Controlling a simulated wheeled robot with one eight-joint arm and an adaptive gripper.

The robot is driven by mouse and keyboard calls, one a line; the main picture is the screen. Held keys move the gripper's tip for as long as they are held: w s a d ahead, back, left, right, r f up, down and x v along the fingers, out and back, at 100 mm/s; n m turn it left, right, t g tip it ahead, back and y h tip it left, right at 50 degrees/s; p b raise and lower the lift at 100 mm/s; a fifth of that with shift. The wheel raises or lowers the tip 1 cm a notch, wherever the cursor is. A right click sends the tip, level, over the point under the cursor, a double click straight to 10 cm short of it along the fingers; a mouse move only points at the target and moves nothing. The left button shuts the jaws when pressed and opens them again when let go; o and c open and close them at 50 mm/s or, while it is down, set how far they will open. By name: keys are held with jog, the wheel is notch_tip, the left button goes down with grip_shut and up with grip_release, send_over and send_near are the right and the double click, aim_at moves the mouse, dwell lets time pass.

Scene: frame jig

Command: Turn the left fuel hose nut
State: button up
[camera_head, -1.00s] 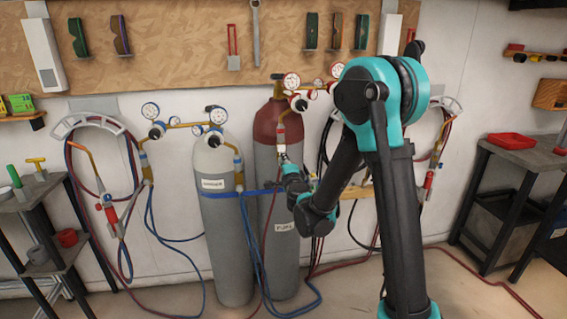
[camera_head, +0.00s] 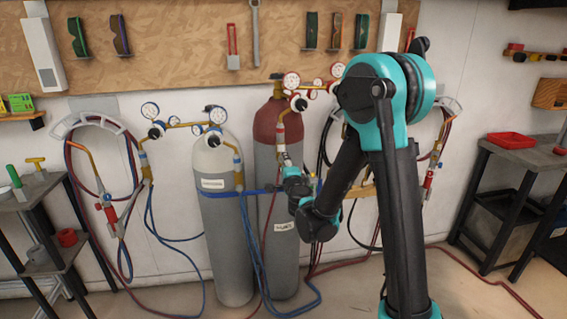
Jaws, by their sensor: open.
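The fuel cylinder (camera_head: 285,220) is grey with a dark red top and stands beside the paler cylinder (camera_head: 223,170). Its regulator (camera_head: 297,103) has gauges at the top, and a left outlet fitting (camera_head: 281,137) hangs down on its front with a hose below. The hose nut on this fitting is too small to make out clearly. My gripper (camera_head: 285,164) is open, just below the left outlet fitting and in front of the fuel cylinder. It partly covers the hose there. I cannot tell whether the fingers touch the nut or surround it.
A blue strap (camera_head: 215,195) crosses the cylinders. Hoses (camera_head: 257,262) hang in front and run over the floor. A left shelf stand (camera_head: 38,190) and a right cart (camera_head: 505,155) flank the area. Floor between cart and cylinders is mostly clear.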

jog(key=v, duration=1)
jog(key=shift+r, duration=0.1)
jog(key=s+d+f+n+g+h, duration=0.2)
jog(key=s+d+f+n+g, duration=0.4)
jog(key=s+d, duration=0.6)
jog(key=s+d+f+n+g+h, duration=0.3)
jog(key=s+d+f+n+g, duration=0.4)
jog(key=s+d, duration=0.5)
notch_tip(320, 180, down, 3)
jog(key=shift+s+d+r+n, duration=0.1)
jog(key=shift+s+d+n, duration=0.25)
jog(key=shift+n, duration=0.65)
jog(key=shift+w, duration=0.15)
